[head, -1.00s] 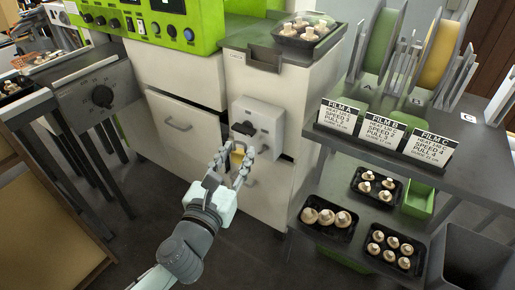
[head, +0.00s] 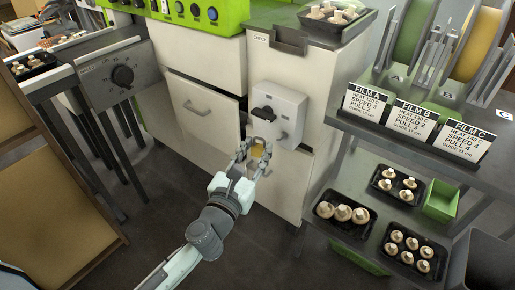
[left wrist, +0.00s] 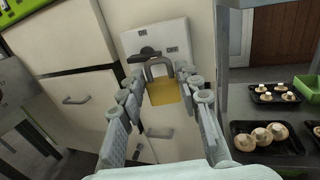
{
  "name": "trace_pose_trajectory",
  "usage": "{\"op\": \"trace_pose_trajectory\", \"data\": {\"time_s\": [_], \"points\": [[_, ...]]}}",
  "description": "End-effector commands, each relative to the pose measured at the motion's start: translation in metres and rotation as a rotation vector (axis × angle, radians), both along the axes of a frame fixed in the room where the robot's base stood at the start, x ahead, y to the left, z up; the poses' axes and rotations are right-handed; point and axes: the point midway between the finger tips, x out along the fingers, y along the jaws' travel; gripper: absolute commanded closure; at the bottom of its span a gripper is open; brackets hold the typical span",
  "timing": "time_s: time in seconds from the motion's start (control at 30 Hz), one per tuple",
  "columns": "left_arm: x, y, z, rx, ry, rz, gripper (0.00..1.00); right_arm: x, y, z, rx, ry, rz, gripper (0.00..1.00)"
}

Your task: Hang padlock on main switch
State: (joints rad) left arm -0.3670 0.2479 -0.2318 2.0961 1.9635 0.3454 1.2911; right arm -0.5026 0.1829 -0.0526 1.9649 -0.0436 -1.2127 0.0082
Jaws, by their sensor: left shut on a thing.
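The main switch (head: 283,120) is a light grey box on the front of the white machine, with a black handle (head: 263,114). It also shows in the left wrist view (left wrist: 175,38). My left gripper (head: 254,151) is shut on a padlock (head: 258,150), just below and in front of the switch. In the left wrist view, the padlock (left wrist: 163,93) has a brass body and a grey shackle pointing up. The shackle overlaps the lower part of the switch near its handle; I cannot tell if they touch. My right gripper is not in view.
A dark shelf unit (head: 375,125) with film cards and trays of mushrooms stands to the right. A mushroom tray (head: 334,16) sits on the machine's top. Another panel with a knob (head: 122,76) stands at left. The floor around my left arm is clear.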

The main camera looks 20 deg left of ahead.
Motion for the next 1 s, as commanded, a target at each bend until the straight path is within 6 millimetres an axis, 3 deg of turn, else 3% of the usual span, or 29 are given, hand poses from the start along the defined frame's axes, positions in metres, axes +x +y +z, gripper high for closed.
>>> {"op": "trace_pose_trajectory", "data": {"time_s": [0.03,0.1,0.33,1.0], "points": [[0.006,0.002,-0.019,-0.002,0.002,0.004,0.96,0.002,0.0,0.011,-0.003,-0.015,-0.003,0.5],[0.012,0.003,-0.035,-0.003,0.005,0.001,0.96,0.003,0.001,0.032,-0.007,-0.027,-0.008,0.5],[0.022,0.003,-0.061,-0.008,0.015,-0.006,0.96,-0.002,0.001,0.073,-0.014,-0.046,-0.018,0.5],[0.055,-0.005,-0.066,-0.009,0.015,-0.008,0.96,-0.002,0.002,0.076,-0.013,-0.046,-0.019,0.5]]}}
